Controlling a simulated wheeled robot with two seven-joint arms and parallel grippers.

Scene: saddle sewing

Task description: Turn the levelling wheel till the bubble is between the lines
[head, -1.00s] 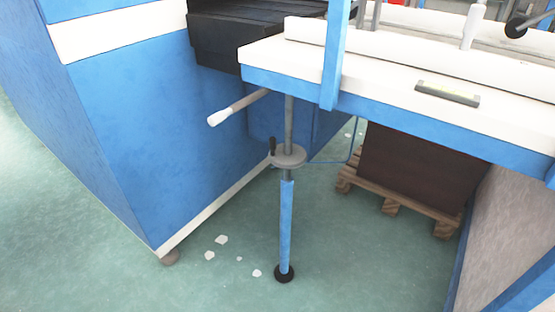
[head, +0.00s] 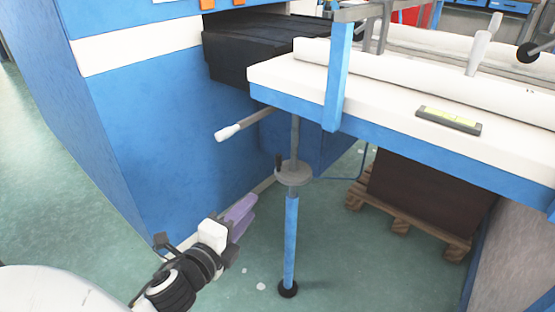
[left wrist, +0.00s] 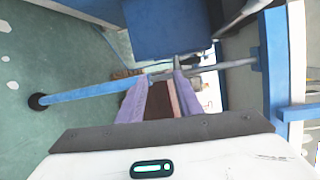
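The levelling wheel (head: 294,173) is a grey disc with a dark upright handle (head: 278,162). It sits on a post with a blue lower tube (head: 290,240) under the white table's corner. A spirit level (head: 449,120) with a yellow-green vial lies on the table top; its bubble is too small to make out. My left gripper (head: 240,213), with purple fingers, is below and left of the wheel, apart from it. In the left wrist view its fingers (left wrist: 162,90) are spread with a gap between them, and the post runs across beyond the tips. My right gripper is not in view.
A white-tipped lever (head: 230,132) sticks out above and left of the wheel. The blue machine cabinet (head: 150,120) stands at left. The table edge (head: 390,133) overhangs at right, with a wooden pallet (head: 410,215) beneath. The floor around the post is mostly clear.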

